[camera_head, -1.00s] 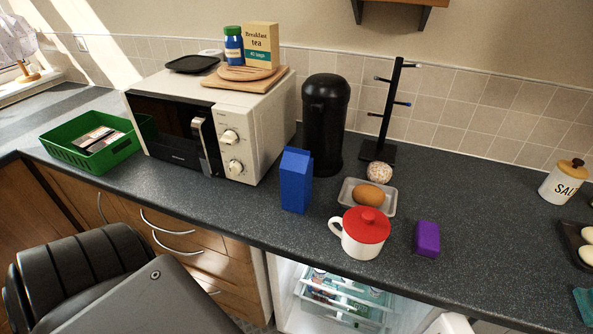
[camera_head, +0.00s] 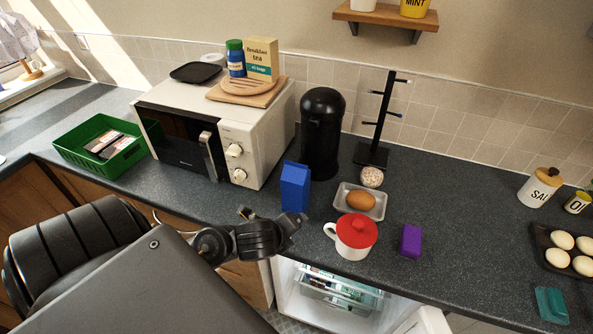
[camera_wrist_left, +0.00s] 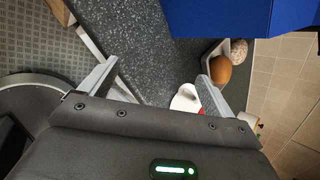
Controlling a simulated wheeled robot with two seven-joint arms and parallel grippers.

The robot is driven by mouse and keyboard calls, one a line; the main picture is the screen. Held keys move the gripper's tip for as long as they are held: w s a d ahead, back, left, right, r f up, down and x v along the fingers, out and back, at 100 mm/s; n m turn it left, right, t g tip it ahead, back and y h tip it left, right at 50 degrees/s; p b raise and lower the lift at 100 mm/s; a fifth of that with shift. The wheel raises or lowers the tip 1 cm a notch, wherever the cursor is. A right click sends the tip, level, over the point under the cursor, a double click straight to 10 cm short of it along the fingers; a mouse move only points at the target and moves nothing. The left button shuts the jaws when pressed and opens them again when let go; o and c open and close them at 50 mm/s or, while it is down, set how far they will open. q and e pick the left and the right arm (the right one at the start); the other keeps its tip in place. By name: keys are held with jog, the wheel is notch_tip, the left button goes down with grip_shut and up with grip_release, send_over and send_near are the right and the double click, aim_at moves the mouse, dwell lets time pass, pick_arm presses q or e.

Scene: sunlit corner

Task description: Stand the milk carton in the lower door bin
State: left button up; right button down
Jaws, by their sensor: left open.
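The milk carton, a plain blue carton (camera_head: 295,187), stands upright on the dark counter in front of the black canister. It shows large at the top of the left wrist view (camera_wrist_left: 222,17). My left gripper (camera_head: 270,216) is open and empty, near the counter's front edge, just in front of the carton, apart from it. Its two fingers (camera_wrist_left: 158,75) are spread wide in the wrist view. Below the counter the fridge (camera_head: 335,288) stands open, its lit shelves showing. Only the top of its door (camera_head: 425,321) is in view; the lower door bin is hidden. My right gripper is not in view.
A white mug with red lid (camera_head: 352,238), a tray with a brown egg (camera_head: 361,201) and a purple block (camera_head: 411,241) stand right of the carton. The microwave (camera_head: 215,135) is left and behind. A black canister (camera_head: 321,135) stands close behind.

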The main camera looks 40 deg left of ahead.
aim_at(292, 186)
pick_arm(q)
jog(key=w+a+r+m+t+y, duration=0.1)
jog(key=w+a+r+m+t, duration=0.25)
jog(key=r+m, duration=0.65)
jog(key=shift+m+g, duration=0.4)
jog(key=shift+g, duration=0.05)
jog(key=b+x, duration=0.1)
jog(key=x, duration=0.2)
jog(key=b+x, duration=0.1)
jog(key=x, duration=0.2)
jog(key=shift+a+f+b, duration=0.3)
jog(key=shift+b, duration=0.05)
jog(key=shift+w+a+f, duration=0.15)
jog(key=shift+w+a, duration=0.05)
jog(key=shift+w, duration=0.1)
jog(key=b+x, duration=0.1)
jog(key=x, duration=0.3)
jog(key=shift+a+f+b, duration=0.15)
jog(key=shift+a+b, duration=0.05)
jog(key=shift+b, duration=0.2)
jog(key=shift+w+a+f, duration=0.15)
jog(key=shift+w+f, duration=0.05)
jog(key=shift+w, duration=0.2)
jog(key=shift+r, duration=0.1)
